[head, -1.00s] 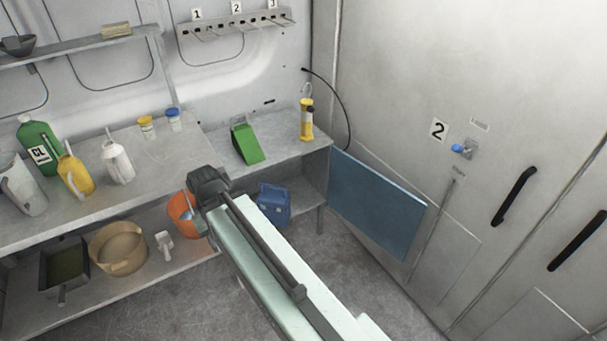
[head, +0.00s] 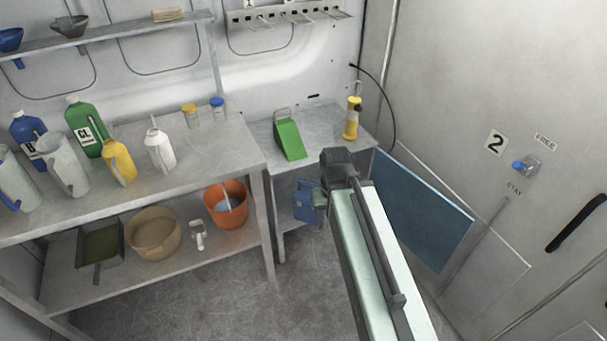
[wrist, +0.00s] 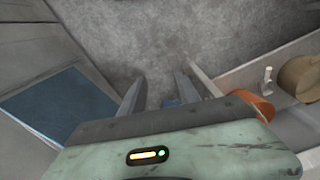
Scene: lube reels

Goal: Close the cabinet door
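A flat blue panel (head: 422,212), which looks like the cabinet door, stands out beside the right end of the small bench, low along the grey wall. It also shows at the left of the wrist view (wrist: 60,105). My arm reaches forward from the bottom right of the head view. My gripper (head: 330,182) is left of the panel, in front of the small bench, and looks apart from it. In the wrist view its two fingers are spread with floor between them, so my gripper (wrist: 160,82) is open and empty. The panel's hinge and latch cannot be made out.
The small bench (head: 262,130) carries a green wedge (head: 290,140) and a yellow cylinder (head: 352,118); a blue jug (head: 306,201) is below. A long shelf unit (head: 215,158) with bottles and an orange bucket (head: 226,205) stands left. The floor (head: 220,300) is clear in front.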

